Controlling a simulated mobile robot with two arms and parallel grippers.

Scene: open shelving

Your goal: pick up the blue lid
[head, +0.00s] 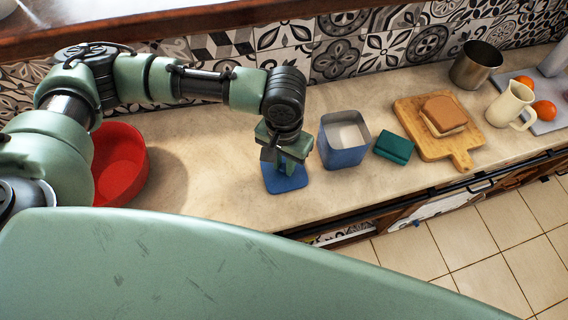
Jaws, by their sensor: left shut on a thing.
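The blue lid (287,183) is a flat blue square with rounded corners, low at the counter in the middle of the head view. My left gripper (284,166) points down over it and is shut on it; the fingers hide part of the lid. I cannot tell whether the lid touches the counter. An open blue container (344,153) with pale contents stands just to the right of the gripper. My right gripper is not in view.
A red bowl (121,166) stands at the left, partly behind my arm. A green box (394,147), a cutting board (463,158) with bread (442,117), a cream jug (510,106), a metal cup (475,66) and oranges (544,110) stand to the right. The tiled wall (340,45) bounds the counter.

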